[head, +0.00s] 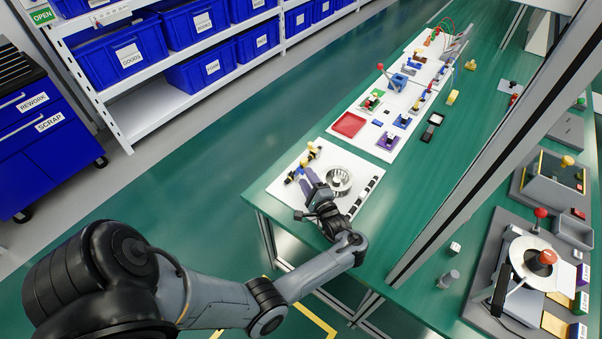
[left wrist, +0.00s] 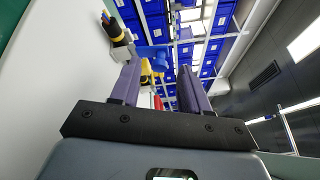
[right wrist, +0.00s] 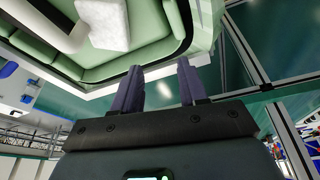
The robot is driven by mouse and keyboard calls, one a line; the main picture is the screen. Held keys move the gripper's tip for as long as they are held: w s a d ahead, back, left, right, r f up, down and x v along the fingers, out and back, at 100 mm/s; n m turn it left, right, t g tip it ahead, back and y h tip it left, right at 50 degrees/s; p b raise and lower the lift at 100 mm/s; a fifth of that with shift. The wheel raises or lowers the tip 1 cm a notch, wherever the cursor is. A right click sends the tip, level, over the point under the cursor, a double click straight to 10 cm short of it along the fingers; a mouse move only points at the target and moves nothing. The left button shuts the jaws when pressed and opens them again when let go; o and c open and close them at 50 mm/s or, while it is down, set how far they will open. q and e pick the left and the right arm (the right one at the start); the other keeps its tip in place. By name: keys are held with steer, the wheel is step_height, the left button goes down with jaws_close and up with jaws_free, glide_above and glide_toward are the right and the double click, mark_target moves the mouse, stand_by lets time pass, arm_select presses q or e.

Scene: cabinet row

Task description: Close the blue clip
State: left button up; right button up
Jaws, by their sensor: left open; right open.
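The blue clip (left wrist: 152,56) shows in the left wrist view, just beyond and between the fingertips of my left gripper (left wrist: 159,72). Its lower part is partly hidden by the left finger, and I cannot tell whether it is open or closed. In the head view my left gripper (head: 309,176) is over the white board (head: 290,180) at the table's near end, among the small clips, and covers part of them. The left fingers are apart with nothing gripped. My right gripper (right wrist: 158,68) is open and empty in the right wrist view; it is out of the head view.
A black-and-yellow clip (left wrist: 116,30) and a yellow part (left wrist: 147,72) are close to the left fingers. A round metal part (head: 339,180) sits beside the gripper on the board. A green-lined bin (right wrist: 100,65) is near my right fingers. A grey post (head: 480,160) crosses the table.

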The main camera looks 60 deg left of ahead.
arm_select(q)
steer(key=shift+w+a, duration=0.1)
steer(key=shift+a, duration=0.65)
arm_select(e)
steer(key=shift+a+f, duration=0.2)
steer(key=shift+a, duration=0.25)
arm_select(q)
steer(key=shift+d, duration=0.1)
arm_select(e)
steer(key=shift+d, duration=0.1)
